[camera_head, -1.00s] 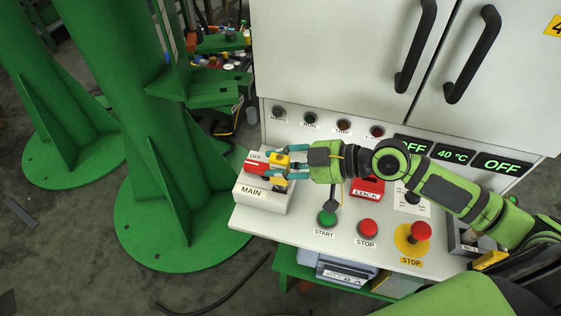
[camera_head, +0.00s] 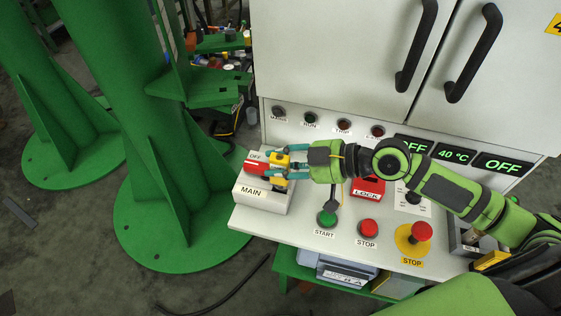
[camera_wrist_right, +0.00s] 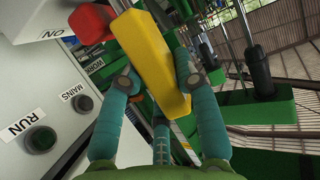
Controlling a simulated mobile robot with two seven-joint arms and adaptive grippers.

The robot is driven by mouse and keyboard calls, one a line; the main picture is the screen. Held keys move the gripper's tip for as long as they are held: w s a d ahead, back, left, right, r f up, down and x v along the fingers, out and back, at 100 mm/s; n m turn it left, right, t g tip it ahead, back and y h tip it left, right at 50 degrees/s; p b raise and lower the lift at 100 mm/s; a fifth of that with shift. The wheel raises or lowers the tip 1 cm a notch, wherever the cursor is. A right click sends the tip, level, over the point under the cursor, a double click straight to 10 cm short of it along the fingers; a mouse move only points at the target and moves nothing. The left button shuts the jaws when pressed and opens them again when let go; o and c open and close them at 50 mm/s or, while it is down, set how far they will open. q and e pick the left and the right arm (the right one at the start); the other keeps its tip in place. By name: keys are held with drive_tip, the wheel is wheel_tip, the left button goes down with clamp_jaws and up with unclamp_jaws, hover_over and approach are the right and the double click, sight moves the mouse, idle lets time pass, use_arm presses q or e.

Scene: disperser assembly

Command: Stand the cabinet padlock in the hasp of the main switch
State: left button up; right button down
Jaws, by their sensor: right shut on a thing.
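The main switch (camera_head: 265,196) is a white box at the left end of the console, with a red handle (camera_head: 256,168) and the words OFF and MAIN. The yellow cabinet padlock (camera_head: 281,161) is at the right end of the red handle. My right gripper (camera_head: 287,167) comes from the right and is shut on the padlock. In the right wrist view the yellow body (camera_wrist_right: 150,58) is between the teal fingers, close to the red handle (camera_wrist_right: 89,22). My left gripper is not in view.
A red LOCK plate (camera_head: 367,187), a green START button (camera_head: 327,218), a red STOP button (camera_head: 368,228) and a red emergency stop (camera_head: 421,231) on yellow are on the console near my right arm. A green column (camera_head: 150,130) stands left of the console.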

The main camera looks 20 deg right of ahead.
idle(0.8)
drive_tip(key=shift+f+b, duration=1.15)
drive_tip(key=shift+b, duration=0.05)
drive_tip(key=c, duration=0.8)
unclamp_jaws()
drive_tip(key=shift+c, duration=0.2)
drive_tip(key=shift+f, duration=0.1)
drive_tip(key=shift+s, duration=0.1)
drive_tip(key=v, duration=1.2)
